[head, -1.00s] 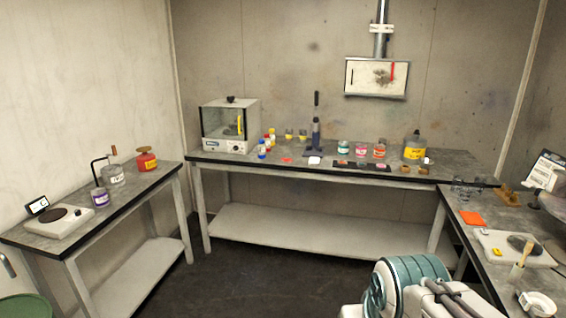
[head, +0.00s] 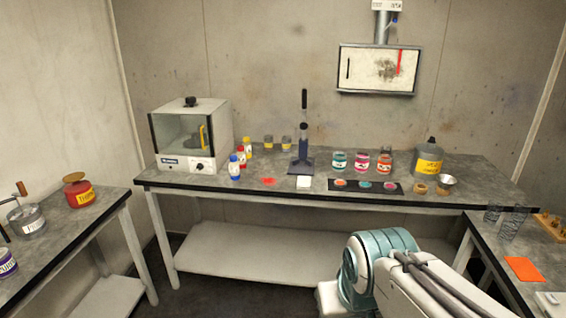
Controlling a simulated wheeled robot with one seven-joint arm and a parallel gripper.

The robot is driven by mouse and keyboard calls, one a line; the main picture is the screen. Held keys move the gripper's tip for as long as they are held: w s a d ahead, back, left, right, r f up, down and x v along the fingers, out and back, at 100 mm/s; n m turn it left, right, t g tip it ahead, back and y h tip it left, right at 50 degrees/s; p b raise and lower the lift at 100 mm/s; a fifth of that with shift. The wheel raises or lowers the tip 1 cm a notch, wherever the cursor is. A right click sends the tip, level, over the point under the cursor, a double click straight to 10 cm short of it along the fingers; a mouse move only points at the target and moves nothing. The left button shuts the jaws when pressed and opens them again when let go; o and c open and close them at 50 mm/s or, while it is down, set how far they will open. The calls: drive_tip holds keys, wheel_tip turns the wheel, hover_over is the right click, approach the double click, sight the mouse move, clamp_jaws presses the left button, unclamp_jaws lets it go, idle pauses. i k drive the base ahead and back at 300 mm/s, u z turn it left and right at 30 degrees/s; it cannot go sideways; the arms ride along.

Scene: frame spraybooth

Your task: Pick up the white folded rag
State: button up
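The white folded rag (head: 304,182) lies flat near the front edge of the back bench (head: 240,190), just in front of the dark blue stand with an upright post (head: 303,145). An orange-red folded piece (head: 267,181) lies to its left. A dark strip with small coloured pots (head: 365,186) lies to its right. My arm shows at the bottom right, below the bench front. My gripper is outside the view.
A glass-fronted cabinet (head: 190,135) stands at the bench's left end, with small capped bottles (head: 234,167) beside it. Labelled jars (head: 362,161) and a grey jug (head: 429,158) stand right of the rag. Side benches flank left (head: 85,225) and right (head: 490,245). Dark floor shows between.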

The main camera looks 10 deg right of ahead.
sight(303, 182)
drive_tip(key=i, duration=2.5)
drive_tip(key=z, duration=1.05)
